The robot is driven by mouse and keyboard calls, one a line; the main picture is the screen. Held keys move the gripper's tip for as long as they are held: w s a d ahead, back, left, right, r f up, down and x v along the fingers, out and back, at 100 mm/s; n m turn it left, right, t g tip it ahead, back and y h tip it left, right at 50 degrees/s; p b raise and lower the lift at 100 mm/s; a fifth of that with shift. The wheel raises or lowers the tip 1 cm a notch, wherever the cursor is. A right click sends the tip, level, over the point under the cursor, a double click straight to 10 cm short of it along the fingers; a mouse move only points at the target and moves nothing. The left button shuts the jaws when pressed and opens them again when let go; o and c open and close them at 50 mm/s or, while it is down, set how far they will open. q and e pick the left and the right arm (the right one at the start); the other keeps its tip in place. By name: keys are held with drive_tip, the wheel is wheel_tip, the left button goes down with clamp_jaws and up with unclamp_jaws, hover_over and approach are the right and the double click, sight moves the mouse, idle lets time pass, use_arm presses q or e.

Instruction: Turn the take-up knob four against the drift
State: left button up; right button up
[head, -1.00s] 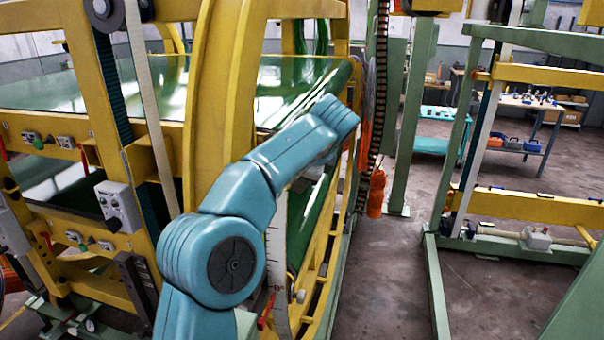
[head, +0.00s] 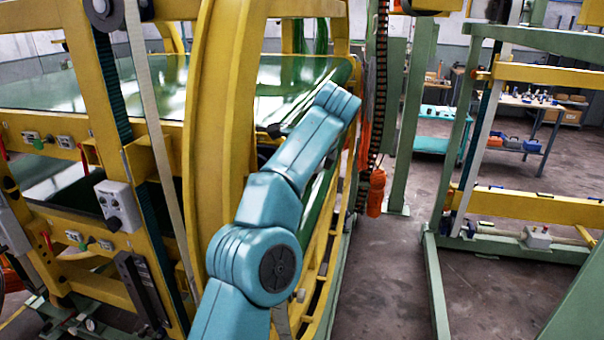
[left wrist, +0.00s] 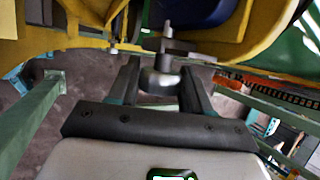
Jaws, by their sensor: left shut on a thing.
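In the left wrist view my left gripper (left wrist: 160,70) has its two dark fingers on either side of a grey metal knob (left wrist: 160,83) and is shut on it. A grey crosspiece (left wrist: 172,45) stands just beyond the knob, close to a yellow frame. I cannot read which numbered knob this is. In the head view my blue left arm (head: 268,200) reaches up from the bottom and bends at the top beside the yellow ring (head: 222,120). The gripper and knob are hidden there. My right gripper is in no view.
The green belt (head: 90,88) runs inside the yellow frame at left. A grey control box (head: 118,205) is on the frame. An orange part (head: 376,192) hangs by the green post. Open floor (head: 400,270) lies to the right, with a green stand (head: 437,285) beyond.

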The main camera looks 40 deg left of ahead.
use_arm(q)
drive_tip(key=o, duration=0.9)
drive_tip(key=shift+a, duration=0.1)
drive_tip(key=shift+o, duration=0.2)
drive_tip(key=shift+r, duration=0.1)
